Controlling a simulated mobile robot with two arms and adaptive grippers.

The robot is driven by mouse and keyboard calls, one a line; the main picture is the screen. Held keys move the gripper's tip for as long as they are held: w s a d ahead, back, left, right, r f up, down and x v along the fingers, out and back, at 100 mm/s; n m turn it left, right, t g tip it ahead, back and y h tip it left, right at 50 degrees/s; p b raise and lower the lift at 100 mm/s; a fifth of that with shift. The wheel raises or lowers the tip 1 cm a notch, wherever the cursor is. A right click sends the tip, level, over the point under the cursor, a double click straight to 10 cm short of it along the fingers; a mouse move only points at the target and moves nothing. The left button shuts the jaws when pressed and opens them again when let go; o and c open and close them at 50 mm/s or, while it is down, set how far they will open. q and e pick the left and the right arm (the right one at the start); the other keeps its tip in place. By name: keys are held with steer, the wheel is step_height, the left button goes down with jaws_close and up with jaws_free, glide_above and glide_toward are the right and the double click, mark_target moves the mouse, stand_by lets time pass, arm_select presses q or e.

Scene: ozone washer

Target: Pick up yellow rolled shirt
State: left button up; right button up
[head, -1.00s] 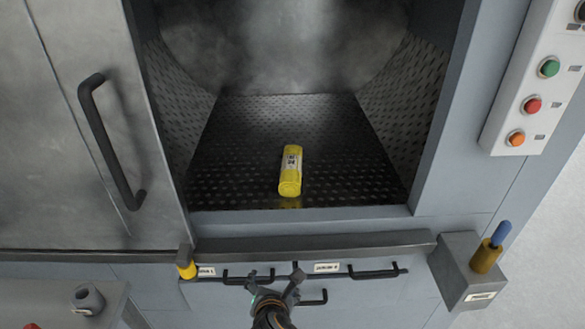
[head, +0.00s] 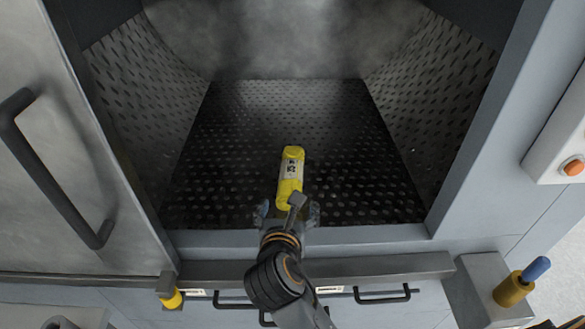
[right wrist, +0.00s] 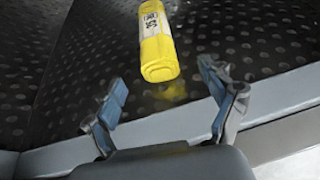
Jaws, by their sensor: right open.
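The yellow rolled shirt (head: 291,172) lies on the dark perforated floor of the washer chamber, near its front edge. It has a white label with dark marks. My right gripper (head: 287,208) is at the near end of the roll, just over the chamber's front sill, and partly hides that end. In the right wrist view the roll (right wrist: 157,45) lies beyond the open fingers of my right gripper (right wrist: 166,100), with nothing between them. My left gripper is in neither view.
The chamber's perforated floor (head: 240,125) is otherwise clear. A grey front sill (head: 205,238) runs below the opening. The door with a black handle (head: 50,165) stands at left. A box with a yellow and blue knob (head: 515,282) is at right, below an orange button (head: 573,167).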

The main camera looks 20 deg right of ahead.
mark_target(291, 193)
steer(key=x, duration=0.6)
steer(key=shift+w+f, duration=0.1)
steer(key=shift+w, duration=0.05)
steer(key=shift+w+d+f, duration=0.15)
steer(key=shift+w, duration=0.15)
steer(key=x, duration=0.2)
steer(key=p+x, duration=0.1)
steer(key=x, duration=0.1)
steer(key=shift+a+f, duration=0.25)
steer(key=shift+a, duration=0.1)
steer(key=shift+w+d+f, duration=0.15)
steer(key=shift+w+f, duration=0.1)
steer(key=shift+w, duration=0.15)
steer(key=shift+s+r, duration=0.1)
steer(key=c, duration=0.4)
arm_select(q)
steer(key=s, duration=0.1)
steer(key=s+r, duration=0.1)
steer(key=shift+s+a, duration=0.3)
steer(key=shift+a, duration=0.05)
arm_select(e)
steer(key=c, duration=1)
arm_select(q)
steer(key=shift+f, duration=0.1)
